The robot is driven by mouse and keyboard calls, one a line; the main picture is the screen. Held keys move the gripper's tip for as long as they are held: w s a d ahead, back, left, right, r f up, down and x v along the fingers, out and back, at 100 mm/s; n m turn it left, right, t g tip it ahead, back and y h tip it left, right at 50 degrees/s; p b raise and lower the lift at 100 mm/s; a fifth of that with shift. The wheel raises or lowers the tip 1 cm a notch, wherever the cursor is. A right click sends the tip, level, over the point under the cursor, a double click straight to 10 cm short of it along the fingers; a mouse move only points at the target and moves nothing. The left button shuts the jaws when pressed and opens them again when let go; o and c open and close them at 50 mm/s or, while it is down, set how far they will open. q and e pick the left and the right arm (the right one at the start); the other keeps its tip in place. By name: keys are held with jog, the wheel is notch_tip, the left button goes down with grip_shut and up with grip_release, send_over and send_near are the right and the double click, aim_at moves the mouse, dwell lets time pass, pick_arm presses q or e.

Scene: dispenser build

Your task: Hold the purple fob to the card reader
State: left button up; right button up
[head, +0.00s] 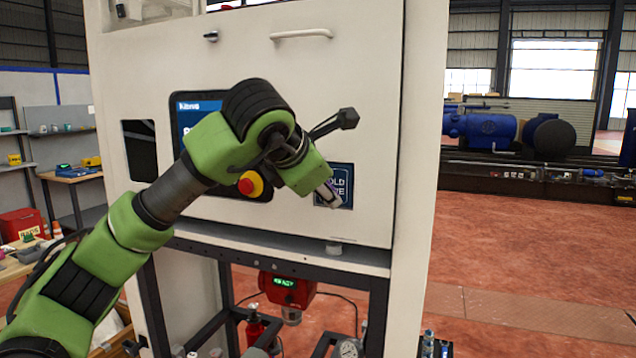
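The card reader (345,178) is a dark blue square panel with pale lettering on the front of the white cabinet. My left gripper (331,194) reaches in from the left and its fingertips are in front of the reader, covering part of its lettering. A small sliver of purple, the fob (334,186), shows at the fingertips, which look closed on it. Most of the fob is hidden by the fingers. I cannot tell whether the fob touches the reader or is slightly apart. My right gripper is not in view.
A red stop button (250,184) on a yellow base and a dark screen (198,108) sit left of the reader, partly behind my arm. A white handle (301,34) is above. A ledge (285,252) runs below. Open floor (500,240) lies to the right.

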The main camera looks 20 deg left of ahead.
pick_arm(q)
jog(key=shift+w, duration=0.35)
jog(key=shift+s, duration=0.1)
jog(key=s+b, duration=0.5)
jog(key=s, duration=0.5)
jog(key=shift+a, duration=0.2)
jog(key=shift+w, duration=0.1)
dwell(0.3)
